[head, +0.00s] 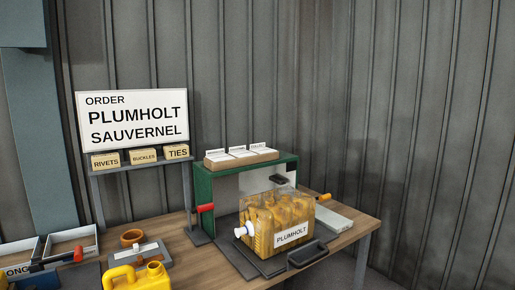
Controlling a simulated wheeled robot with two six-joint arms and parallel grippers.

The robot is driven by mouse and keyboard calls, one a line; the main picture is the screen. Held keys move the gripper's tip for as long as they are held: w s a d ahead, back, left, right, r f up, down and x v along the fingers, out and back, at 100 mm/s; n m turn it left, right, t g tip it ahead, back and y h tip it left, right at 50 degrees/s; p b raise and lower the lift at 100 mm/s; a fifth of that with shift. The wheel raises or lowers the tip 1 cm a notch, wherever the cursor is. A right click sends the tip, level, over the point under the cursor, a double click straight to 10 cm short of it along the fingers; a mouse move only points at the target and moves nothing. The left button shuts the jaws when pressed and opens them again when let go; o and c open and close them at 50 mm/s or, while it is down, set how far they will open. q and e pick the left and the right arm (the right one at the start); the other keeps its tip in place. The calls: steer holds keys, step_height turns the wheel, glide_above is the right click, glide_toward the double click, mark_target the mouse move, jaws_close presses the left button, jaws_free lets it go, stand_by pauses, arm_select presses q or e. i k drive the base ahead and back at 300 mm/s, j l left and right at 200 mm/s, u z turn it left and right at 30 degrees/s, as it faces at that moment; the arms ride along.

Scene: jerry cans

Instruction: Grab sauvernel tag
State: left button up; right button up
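A wooden holder (241,161) on top of the green frame carries three white cards, a left card (217,155), a middle card (238,152) and a right card (259,148). Their print is too small to read, so I cannot tell which one says Sauvernel. The order sign (132,117) reads PLUMHOLT and SAUVERNEL. A translucent can with yellow-brown contents (276,215) stands in front of the green frame, with a white cap at its left and a PLUMHOLT label on its front. Neither of my grippers shows in the head view.
The green frame (203,188) stands on the wooden table (345,236). A yellow jerry can (138,277) and grey trays (72,241) are at the front left. Small boxes marked RIVETS (106,161), BUCKLES and TIES sit below the sign.

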mark_target(240, 151)
steer(key=i+l+z, duration=0.35)
steer(key=z, duration=0.15)
steer(key=i+l+z, duration=0.15)
steer(key=i+z, duration=0.8)
steer(key=i+l+z, duration=0.1)
steer(key=i+z, duration=0.25)
steer(key=i, duration=1.3)
steer(key=i+u, duration=0.45)
steer(key=i+l+u, duration=0.1)
steer(key=i+u, duration=0.4)
steer(key=i+l+u, duration=0.3)
steer(key=i+u, duration=0.35)
steer(key=u, duration=0.25)
steer(key=i+l+u, duration=0.1)
steer(key=u, duration=0.35)
steer(key=i+l+u, duration=0.2)
steer(key=u, duration=0.3)
steer(key=i+l+u, duration=0.2)
steer(key=u, duration=0.25)
